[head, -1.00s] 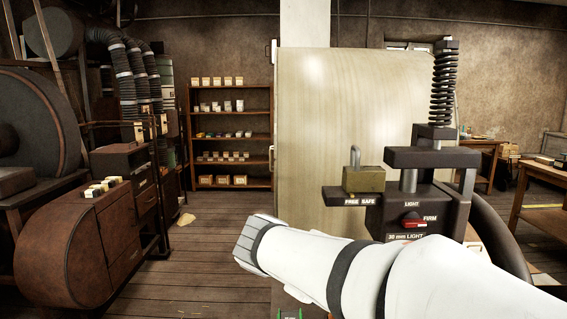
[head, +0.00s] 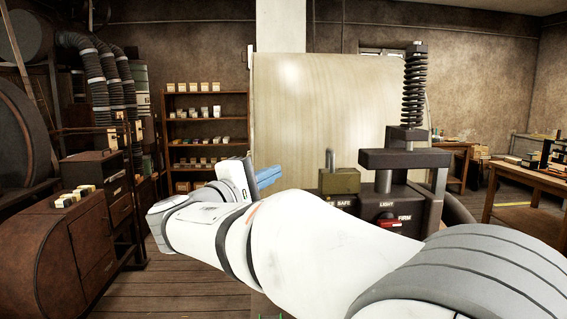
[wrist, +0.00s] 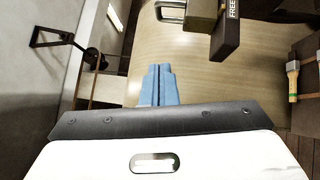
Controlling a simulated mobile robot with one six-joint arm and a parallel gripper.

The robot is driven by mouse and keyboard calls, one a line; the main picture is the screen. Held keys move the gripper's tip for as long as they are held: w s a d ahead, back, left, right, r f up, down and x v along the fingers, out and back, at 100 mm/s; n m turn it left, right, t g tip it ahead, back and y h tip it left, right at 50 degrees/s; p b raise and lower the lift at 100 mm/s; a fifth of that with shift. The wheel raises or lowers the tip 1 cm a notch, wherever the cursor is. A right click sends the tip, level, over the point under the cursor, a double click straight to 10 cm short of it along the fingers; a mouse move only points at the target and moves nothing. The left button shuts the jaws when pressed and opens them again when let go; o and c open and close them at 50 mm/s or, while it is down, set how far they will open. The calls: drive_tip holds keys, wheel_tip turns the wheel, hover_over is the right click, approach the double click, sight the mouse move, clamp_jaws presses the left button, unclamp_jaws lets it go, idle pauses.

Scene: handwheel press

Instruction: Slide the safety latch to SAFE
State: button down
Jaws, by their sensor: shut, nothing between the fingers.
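The safety latch (head: 340,182) is a brass-coloured block with an upright metal handle, on the dark press body at centre right of the head view. A SAFE label (head: 345,203) shows under it; my arm hides the spot to its left. The latch (wrist: 202,14) and its metal loop are cut off by the top edge of the wrist view, beside a dark bar marked FREE (wrist: 232,10). The fingertips (wrist: 159,67) also show in the wrist view.
A red LIGHT/FIRM selector (head: 389,223) is on the press front, with a spring column (head: 415,90) above. A pale panel (head: 320,110) stands behind. My arm crosses in front of the lower press. A table (head: 530,200) stands at right.

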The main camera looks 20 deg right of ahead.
sight(339, 170)
drive_tip(key=p+x, duration=0.1)
drive_tip(key=x, duration=0.3)
drive_tip(key=s+p+x, duration=0.1)
drive_tip(key=x, duration=0.3)
drive_tip(key=s+d+p+x, duration=0.1)
drive_tip(key=p+x, duration=0.1)
drive_tip(key=x, duration=0.2)
drive_tip(key=shift+s+d+r, duration=0.1)
drive_tip(key=shift+s+r, duration=0.05)
drive_tip(key=shift+r, duration=0.1)
drive_tip(key=shift+d, duration=0.25)
drive_tip(key=shift+f, duration=0.1)
